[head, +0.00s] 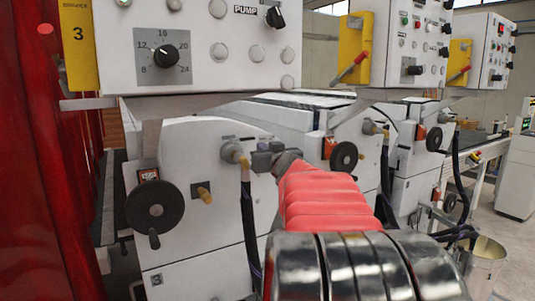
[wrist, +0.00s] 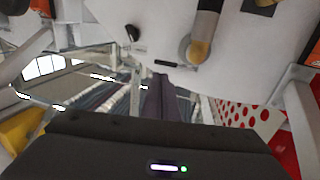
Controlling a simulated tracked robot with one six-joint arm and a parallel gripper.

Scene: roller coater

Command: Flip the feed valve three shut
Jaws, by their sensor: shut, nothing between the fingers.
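The machine with the yellow "3" plate (head: 79,33) stands nearest, at the left in the head view. On its white side panel is a round pale fitting with a brass outlet (head: 233,153) and a dark hose hanging below, apparently the feed valve. It also shows in the wrist view (wrist: 197,48), right of the fingers. My gripper (head: 258,158) is shut and empty, just right of the fitting in the head view. In the wrist view the dark fingers (wrist: 161,90) appear together. I cannot tell whether they touch the valve. Its lever is not clearly visible, perhaps hidden by my gripper.
A black handwheel (head: 155,207) and a small brass-tipped fitting (head: 202,193) are left of the hose. The control box (head: 210,45) overhangs above. Similar machines with hoses and a handwheel (head: 344,156) stand at right. A bucket (head: 484,265) is on the floor.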

